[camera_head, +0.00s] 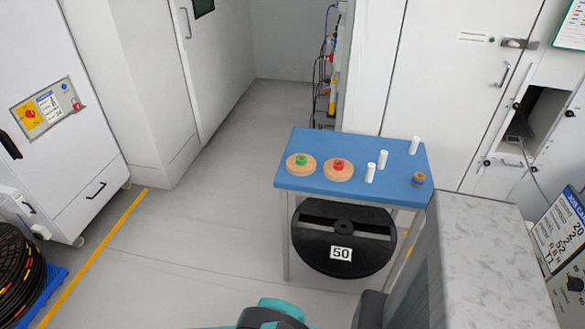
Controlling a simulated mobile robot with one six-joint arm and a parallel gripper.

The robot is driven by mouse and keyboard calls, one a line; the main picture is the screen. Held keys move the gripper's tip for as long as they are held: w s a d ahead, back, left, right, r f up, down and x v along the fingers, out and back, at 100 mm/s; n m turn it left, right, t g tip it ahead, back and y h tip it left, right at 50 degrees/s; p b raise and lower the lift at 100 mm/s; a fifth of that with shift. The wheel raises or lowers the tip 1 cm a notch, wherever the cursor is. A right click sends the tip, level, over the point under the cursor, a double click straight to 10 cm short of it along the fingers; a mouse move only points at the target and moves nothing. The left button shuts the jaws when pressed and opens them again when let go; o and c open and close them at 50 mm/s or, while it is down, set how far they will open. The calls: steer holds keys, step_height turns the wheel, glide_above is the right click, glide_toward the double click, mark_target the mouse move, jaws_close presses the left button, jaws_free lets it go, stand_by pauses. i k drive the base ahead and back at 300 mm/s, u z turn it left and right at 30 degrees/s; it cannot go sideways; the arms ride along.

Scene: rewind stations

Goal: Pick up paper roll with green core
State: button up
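The paper roll with green core (301,164) is a flat tan disc with a green centre. It lies on the left end of a blue-topped table (320,143). A similar tan roll with a red core (339,170) lies just to its right, with a small gap between them. Teal and dark parts of my arm show at the bottom edge of the head view.
Three white cylinders (383,160) stand on the table's right half, beside a small brown-and-blue spool (418,180). A black reel (343,270) labelled 50 is under the table. A grey speckled counter (480,255) stands close at right. Floor left of the table is clear.

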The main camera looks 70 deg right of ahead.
mark_target(301, 165)
steer(key=i, duration=2.4)
steer(key=u, duration=0.4)
steer(key=k, duration=0.2)
steer(key=z, duration=3.2)
